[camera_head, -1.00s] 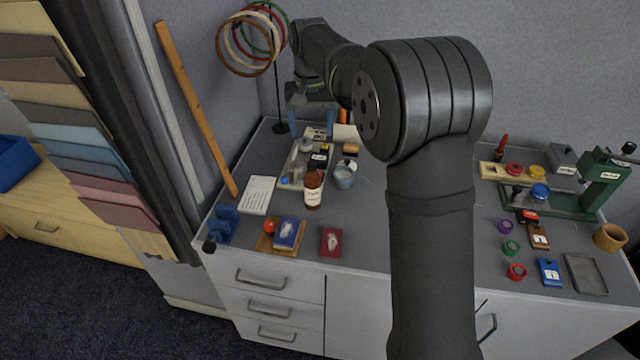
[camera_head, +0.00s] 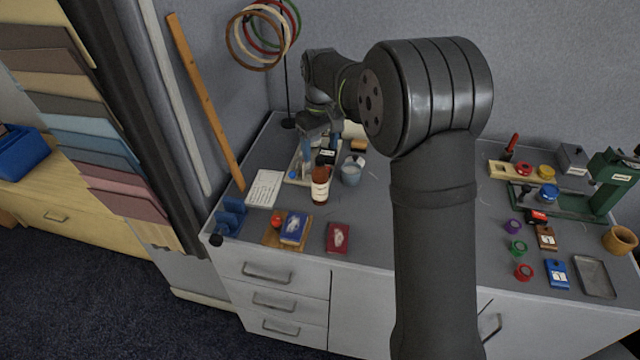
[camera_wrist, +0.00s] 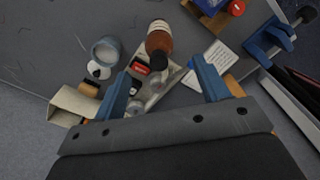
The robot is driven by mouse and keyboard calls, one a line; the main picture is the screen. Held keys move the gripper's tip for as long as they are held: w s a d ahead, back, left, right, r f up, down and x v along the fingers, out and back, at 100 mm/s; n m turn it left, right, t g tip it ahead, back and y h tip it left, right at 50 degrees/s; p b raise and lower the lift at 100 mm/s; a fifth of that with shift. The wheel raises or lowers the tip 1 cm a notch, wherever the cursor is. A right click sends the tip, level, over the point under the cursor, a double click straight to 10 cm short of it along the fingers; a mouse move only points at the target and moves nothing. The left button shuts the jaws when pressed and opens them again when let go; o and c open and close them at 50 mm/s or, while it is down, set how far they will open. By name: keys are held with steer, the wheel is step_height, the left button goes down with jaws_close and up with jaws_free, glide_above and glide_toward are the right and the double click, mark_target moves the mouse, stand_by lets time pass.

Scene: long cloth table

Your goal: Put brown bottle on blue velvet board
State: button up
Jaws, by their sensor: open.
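The brown bottle (camera_head: 320,186) with a white label stands upright at the front edge of a light tray on the left part of the table. In the wrist view the bottle (camera_wrist: 159,40) lies ahead of the fingertips, between their lines. My gripper (camera_head: 322,128) is open and empty behind the bottle and above the tray; its blue fingers (camera_wrist: 166,78) show apart in the wrist view. A blue velvet board (camera_head: 293,228) with a pale item on it lies on a wooden board near the front edge. A similar red board (camera_head: 338,238) lies to its right.
A grey-blue cup (camera_head: 351,172) stands right of the bottle. A white card (camera_head: 265,188) and a blue clamp (camera_head: 230,215) are at left. The table's middle looks clear behind my arm.

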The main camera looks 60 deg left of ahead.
mark_target(320, 158)
steer(key=f, duration=0.7)
steer(key=shift+w+a+f, duration=0.15)
steer(key=shift+a+f, duration=0.05)
steer(key=shift+f, duration=0.2)
jaws_close()
steer(key=shift+r, duration=0.15)
step_height(320, 158, up, 4)
steer(key=shift+r, duration=0.1)
steer(key=w+d+r, duration=0.6)
steer(key=w+d, duration=0.1)
steer(key=d, duration=0.2)
steer(key=s+a, duration=0.2)
steer(key=s, duration=1.7)
steer(key=shift+a+r, duration=0.15)
steer(key=shift+a, duration=0.2)
